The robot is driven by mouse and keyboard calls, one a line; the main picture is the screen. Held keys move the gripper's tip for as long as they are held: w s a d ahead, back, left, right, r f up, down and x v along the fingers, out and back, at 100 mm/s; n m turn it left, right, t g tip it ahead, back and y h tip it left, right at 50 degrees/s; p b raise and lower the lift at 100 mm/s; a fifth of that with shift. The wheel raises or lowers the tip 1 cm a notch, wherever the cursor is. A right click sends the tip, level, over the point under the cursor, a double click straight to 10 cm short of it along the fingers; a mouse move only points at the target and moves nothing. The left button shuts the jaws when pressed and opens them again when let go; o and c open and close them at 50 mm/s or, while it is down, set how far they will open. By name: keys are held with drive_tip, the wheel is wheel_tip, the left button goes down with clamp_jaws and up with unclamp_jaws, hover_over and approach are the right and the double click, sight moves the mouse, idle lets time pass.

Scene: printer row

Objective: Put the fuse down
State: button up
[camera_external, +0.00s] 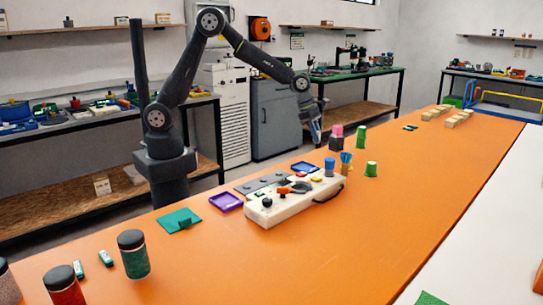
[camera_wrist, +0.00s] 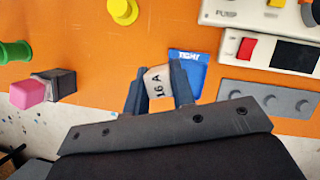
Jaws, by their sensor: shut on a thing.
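My gripper (camera_wrist: 159,85) is shut on a pale fuse (camera_wrist: 157,82) marked "16 A", seen between its two dark fingers in the wrist view. A blue tray (camera_wrist: 188,72) with white lettering lies just right of the fuse in that view, partly hidden by the right finger. In the external view my gripper (camera_external: 316,132) hangs at the far edge of the orange table, beyond a blue tray (camera_external: 304,167). The fuse cannot be made out there. How high the fuse is above the table is hard to tell.
A white control panel (camera_external: 290,207) and a grey plate with knobs (camera_wrist: 265,98) lie beside the blue tray. A pink and black block (camera_wrist: 42,90), a green spool (camera_wrist: 14,52) and a yellow round piece (camera_wrist: 122,10) stand nearby. The table's right part (camera_external: 420,190) is clear.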

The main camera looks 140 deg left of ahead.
hover_over(323, 157)
drive_tip(key=shift+n, duration=0.3)
wheel_tip(323, 157, down, 7)
drive_tip(key=shift+s, duration=0.1)
drive_tip(key=shift+f, duration=2)
drive_tip(key=shift+f, duration=0.1)
drive_tip(key=o, duration=1)
drive_tip(key=v, duration=1.2)
drive_tip(key=shift+d, duration=0.15)
